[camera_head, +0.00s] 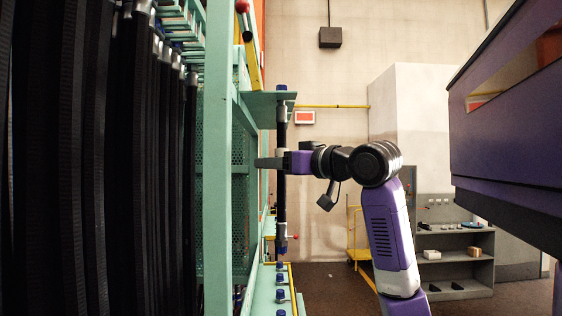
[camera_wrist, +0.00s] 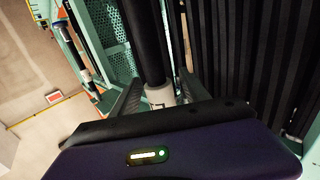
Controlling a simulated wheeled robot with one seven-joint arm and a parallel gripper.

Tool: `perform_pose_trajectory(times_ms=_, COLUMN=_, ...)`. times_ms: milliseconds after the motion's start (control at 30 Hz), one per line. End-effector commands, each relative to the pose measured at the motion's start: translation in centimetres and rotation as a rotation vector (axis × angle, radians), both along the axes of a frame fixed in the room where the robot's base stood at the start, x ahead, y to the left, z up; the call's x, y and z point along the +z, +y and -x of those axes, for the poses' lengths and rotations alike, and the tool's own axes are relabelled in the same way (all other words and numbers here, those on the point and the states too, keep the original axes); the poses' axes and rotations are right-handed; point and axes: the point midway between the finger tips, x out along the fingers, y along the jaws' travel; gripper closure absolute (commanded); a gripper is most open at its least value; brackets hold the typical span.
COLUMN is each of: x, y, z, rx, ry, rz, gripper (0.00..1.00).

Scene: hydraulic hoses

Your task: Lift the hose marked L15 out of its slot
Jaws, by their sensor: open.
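In the wrist view a thick black hose (camera_wrist: 145,40) runs down between the two fingers of my gripper (camera_wrist: 159,82). It has a pale collar (camera_wrist: 160,97) near my palm. I cannot read any mark on it, so I cannot tell whether it is L15. The fingers stand apart, one on each side of it, and whether either touches it is unclear. In the head view my gripper (camera_head: 268,163) points left at the green rack frame (camera_head: 216,170). The hose between the fingers cannot be picked out there.
Several long black hoses (camera_head: 110,160) hang close together at the left of the head view. Another black hose (camera_head: 281,215) stands upright by my gripper, below a green bracket (camera_head: 262,108). A grey shelf (camera_head: 455,270) and yellow cart (camera_head: 358,240) stand at the back.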

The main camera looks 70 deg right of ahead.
Motion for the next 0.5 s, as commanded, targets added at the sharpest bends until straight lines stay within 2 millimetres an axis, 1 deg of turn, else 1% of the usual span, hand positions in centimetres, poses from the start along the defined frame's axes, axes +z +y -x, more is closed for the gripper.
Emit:
perform_pose_trajectory(times_ms=33, x=0.10, y=-0.19, z=-0.49, rx=0.001, ry=0.001, rz=-0.002, gripper=0.46)
perform_pose_trajectory(times_ms=100, x=0.00, y=-0.33, z=-0.85, rx=0.001, ry=0.001, rz=-0.001, gripper=0.46)
perform_pose_trajectory(times_ms=333, x=-0.11, y=-0.38, z=-0.98, rx=0.001, ry=0.000, rz=0.000, gripper=0.46)
perform_pose_trajectory(times_ms=367, x=-0.11, y=-0.37, z=-0.98, rx=0.001, ry=0.000, rz=0.000, gripper=0.48)
perform_pose_trajectory(times_ms=500, x=-0.09, y=-0.37, z=-0.97, rx=0.001, ry=0.000, rz=0.000, gripper=0.76)
